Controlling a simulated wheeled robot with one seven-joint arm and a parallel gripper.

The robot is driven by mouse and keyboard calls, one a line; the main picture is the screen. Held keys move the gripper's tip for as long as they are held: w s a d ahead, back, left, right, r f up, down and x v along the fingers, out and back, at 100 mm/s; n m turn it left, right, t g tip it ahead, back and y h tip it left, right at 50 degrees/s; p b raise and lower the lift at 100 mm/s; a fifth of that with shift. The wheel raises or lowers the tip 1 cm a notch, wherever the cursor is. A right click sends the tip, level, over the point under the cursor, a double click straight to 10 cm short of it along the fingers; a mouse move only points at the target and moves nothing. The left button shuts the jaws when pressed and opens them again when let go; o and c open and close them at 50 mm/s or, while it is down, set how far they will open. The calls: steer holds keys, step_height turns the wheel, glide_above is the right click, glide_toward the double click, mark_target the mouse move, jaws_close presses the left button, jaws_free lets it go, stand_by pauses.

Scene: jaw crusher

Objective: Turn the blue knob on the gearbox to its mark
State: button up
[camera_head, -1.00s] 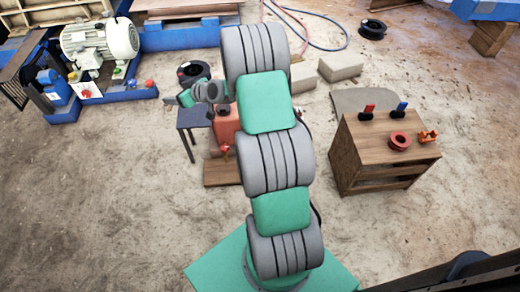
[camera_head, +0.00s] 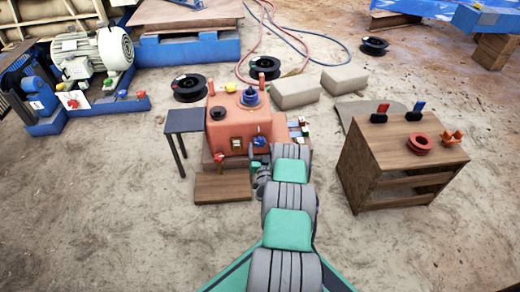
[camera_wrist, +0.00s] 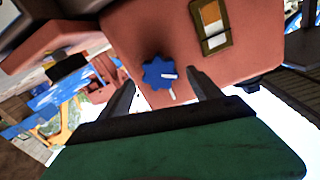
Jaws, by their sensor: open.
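The orange-red gearbox (camera_head: 225,132) stands at the middle of the head view. The blue knob (camera_head: 259,141) is on its front face. In the wrist view the blue knob (camera_wrist: 155,71) is lobed, with a white pointer line towards the picture's right. A short white mark (camera_wrist: 172,95) lies on the face just below the knob, and the pointer is not in line with it. My gripper (camera_wrist: 161,78) is open, with one finger either side of the knob in this view. I cannot tell whether either finger touches it. In the head view my gripper is small and partly hidden by my arm.
A yellow-white switch plate (camera_wrist: 211,25) sits beside the knob. A red knob (camera_head: 218,158) is on the gearbox's lower left. A dark small table (camera_head: 184,122) stands left, a wooden board (camera_head: 223,188) lies in front, and a wooden cabinet (camera_head: 385,160) stands right.

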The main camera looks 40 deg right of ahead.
steer(key=shift+b+x, duration=0.35)
steer(key=shift+x, duration=0.95)
steer(key=shift+c, duration=0.4)
steer(key=c, duration=1.3)
steer(key=shift+m, duration=0.3)
steer(key=m, duration=0.5)
steer(key=shift+d, duration=0.1)
steer(key=m, duration=0.6)
steer(key=shift+s, duration=0.1)
steer(key=shift+f, duration=0.1)
